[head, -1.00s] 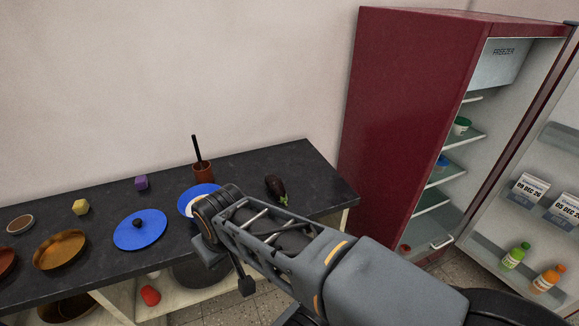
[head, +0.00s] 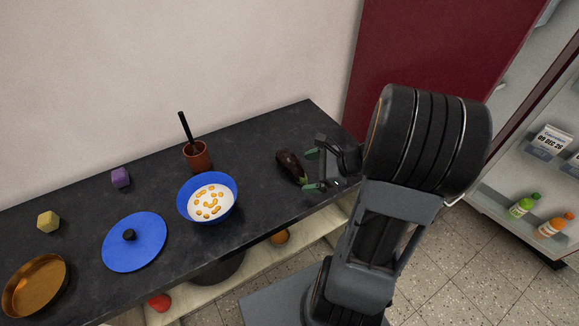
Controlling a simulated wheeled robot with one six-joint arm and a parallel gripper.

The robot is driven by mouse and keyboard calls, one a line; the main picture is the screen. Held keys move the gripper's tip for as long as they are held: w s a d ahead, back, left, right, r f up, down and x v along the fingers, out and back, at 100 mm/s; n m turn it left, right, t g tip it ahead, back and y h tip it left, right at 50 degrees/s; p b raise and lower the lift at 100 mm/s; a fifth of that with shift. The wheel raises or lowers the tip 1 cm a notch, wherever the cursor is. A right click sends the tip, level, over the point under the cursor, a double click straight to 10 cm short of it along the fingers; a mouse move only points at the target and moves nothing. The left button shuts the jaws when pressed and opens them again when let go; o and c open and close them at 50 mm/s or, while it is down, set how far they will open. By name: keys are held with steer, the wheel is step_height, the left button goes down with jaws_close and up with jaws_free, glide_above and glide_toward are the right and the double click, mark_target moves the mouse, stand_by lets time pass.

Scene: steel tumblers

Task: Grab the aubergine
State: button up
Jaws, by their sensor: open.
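The aubergine (head: 289,164) is dark purple with a green stem end and lies on the dark counter towards its right end. My gripper (head: 312,170) is just to its right, with its fingers apart and pointing left towards it. The fingertips are very close to the aubergine's right side. I cannot tell whether they touch it. Nothing shows held between the fingers.
A blue bowl (head: 184,205) of white food with orange pieces stands left of the aubergine. Behind it is a brown pot (head: 198,162) with a dark handle. A red fridge (head: 420,50) stands right.

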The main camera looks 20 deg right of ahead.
mark_target(297, 162)
steer(key=d+m+t, duration=0.1)
steer(key=d+m, duration=0.1)
steer(key=w+d+f+m+t, duration=0.1)
steer(key=d+m, duration=0.1)
steer(key=d+f+m+t+h, duration=0.1)
steer(key=d+m+t, duration=0.1)
steer(key=shift+w+d+f, duration=0.1)
steer(key=shift+w+f, duration=0.1)
steer(key=shift+f, duration=0.05)
steer(key=shift+m, duration=0.3)
steer(key=x, duration=0.6)
steer(key=shift+w+d+f+b, duration=0.1)
steer(key=shift+w+f+b, duration=0.05)
steer(key=shift+w+b, duration=0.2)
steer(key=shift+x, duration=3.2)
steer(key=shift+d, duration=0.2)
steer(key=shift+c, duration=0.2)
steer(key=c, duration=1.2)
steer(key=shift+c, duration=0.2)
